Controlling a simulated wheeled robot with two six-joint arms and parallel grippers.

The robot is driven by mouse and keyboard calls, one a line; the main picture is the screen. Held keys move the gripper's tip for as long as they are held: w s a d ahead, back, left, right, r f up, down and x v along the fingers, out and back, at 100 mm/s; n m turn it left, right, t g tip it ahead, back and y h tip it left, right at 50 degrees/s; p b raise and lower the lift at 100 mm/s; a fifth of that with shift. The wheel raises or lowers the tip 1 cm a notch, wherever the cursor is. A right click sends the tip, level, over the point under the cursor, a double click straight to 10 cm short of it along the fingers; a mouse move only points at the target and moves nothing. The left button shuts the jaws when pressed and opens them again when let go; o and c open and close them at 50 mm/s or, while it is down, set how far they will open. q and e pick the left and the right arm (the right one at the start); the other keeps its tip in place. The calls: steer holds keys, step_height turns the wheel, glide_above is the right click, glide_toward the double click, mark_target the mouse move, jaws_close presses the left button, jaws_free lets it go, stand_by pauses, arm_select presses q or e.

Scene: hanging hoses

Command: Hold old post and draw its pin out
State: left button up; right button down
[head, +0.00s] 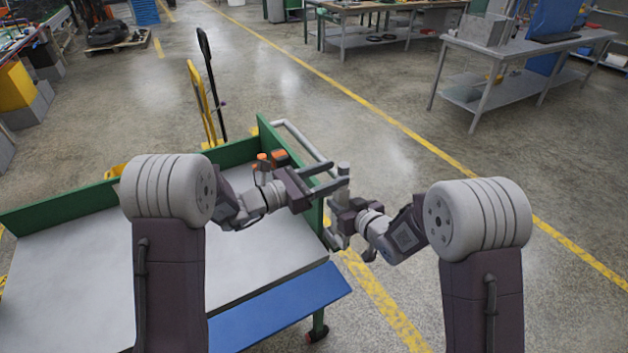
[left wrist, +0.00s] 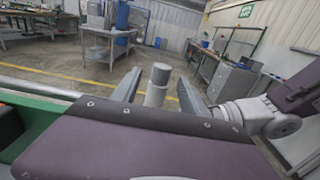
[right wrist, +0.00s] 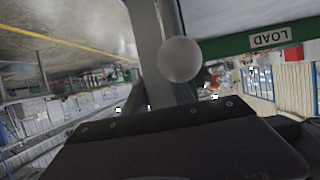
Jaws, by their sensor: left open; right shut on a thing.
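The old post (head: 337,238) is a grey upright piece at the corner of the green cart, beside its grey handle bar. Its pin (head: 343,169) stands up at the top as a short grey cylinder. My left gripper (head: 334,179) is open, with its fingers on either side of the pin. In the left wrist view the pin (left wrist: 158,84) stands between the spread fingers with gaps on both sides. My right gripper (head: 338,213) is shut on the post below the left one. The right wrist view shows a pale rounded end (right wrist: 180,60) in front of a grey bar; the grip itself is partly hidden.
The green-sided cart (head: 70,204) has a grey bed and a blue front edge (head: 285,308). Orange-topped pieces (head: 262,160) stand close behind my left gripper. The handle bar (head: 302,141) runs behind both grippers.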

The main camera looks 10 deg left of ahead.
arm_select(q)
steer(key=x, duration=0.6)
steer(key=shift+w+d, duration=0.25)
steer(key=shift+d, duration=0.05)
jaws_close()
jaws_free()
steer(key=v, duration=1.2)
